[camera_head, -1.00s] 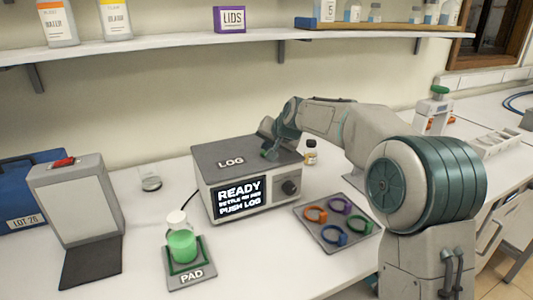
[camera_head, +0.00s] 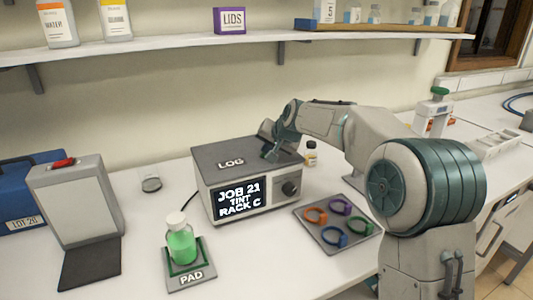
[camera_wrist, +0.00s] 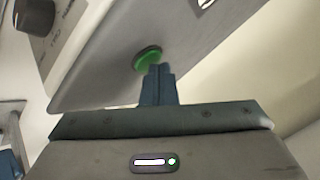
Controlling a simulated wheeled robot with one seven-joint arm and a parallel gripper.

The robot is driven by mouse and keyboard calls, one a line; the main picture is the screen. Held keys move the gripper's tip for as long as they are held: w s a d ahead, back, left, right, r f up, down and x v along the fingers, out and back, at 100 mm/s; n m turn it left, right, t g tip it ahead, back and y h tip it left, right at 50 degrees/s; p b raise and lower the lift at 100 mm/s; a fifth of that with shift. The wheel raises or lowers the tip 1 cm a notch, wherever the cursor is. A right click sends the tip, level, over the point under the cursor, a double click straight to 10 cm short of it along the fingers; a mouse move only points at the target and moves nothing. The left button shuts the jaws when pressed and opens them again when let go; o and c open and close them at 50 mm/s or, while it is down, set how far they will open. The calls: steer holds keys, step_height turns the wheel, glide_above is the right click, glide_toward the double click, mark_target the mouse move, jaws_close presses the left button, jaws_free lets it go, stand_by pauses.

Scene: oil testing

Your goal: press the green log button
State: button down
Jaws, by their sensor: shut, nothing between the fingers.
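The green log button (camera_wrist: 148,58) is a round disc on the grey top of the tester box. My gripper (camera_wrist: 158,70) is shut and empty, with its fingertips at the near edge of the button in the wrist view; I cannot tell whether they touch it. In the head view my gripper (camera_head: 268,150) is over the right part of the box top, and the button is mostly hidden there. The tester box (camera_head: 212,160) has "LOG" on top. Its screen (camera_head: 237,200) reads "JOB 21 TINT RACK C".
A bottle of green liquid (camera_head: 181,243) stands on the pad (camera_head: 191,280). A tray (camera_head: 338,216) with several coloured rings lies right of the box. A small vial (camera_head: 311,153) stands behind it. A shelf (camera_head: 180,46) runs above.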

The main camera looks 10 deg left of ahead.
steer(key=shift+r+p, duration=0.45)
steer(key=shift+r, duration=0.25)
step_height(320, 180, up, 5)
steer(key=p, duration=0.4)
steer(key=shift+r, duration=0.1)
steer(key=shift+d, duration=0.1)
steer(key=s+d+f+n+g+h, duration=0.15)
steer(key=s+d+h, duration=0.25)
steer(key=s+d, duration=1.3)
steer(key=s+d+f, duration=0.2)
steer(key=s+d, duration=0.1)
steer(key=s, duration=0.4)
steer(key=s+d+f+g+h, duration=0.1)
steer(key=s+d+f, duration=0.2)
steer(key=s, duration=0.5)
steer(key=s+d+f+g+h, duration=0.1)
steer(key=s+d+f, duration=0.2)
steer(key=s, duration=0.4)
steer(key=shift+s+d+f, duration=0.15)
steer(key=shift+s+d, duration=0.2)
steer(key=shift+d, duration=0.05)
steer(key=shift+a+g, duration=0.15)
steer(key=shift+g, duration=0.1)
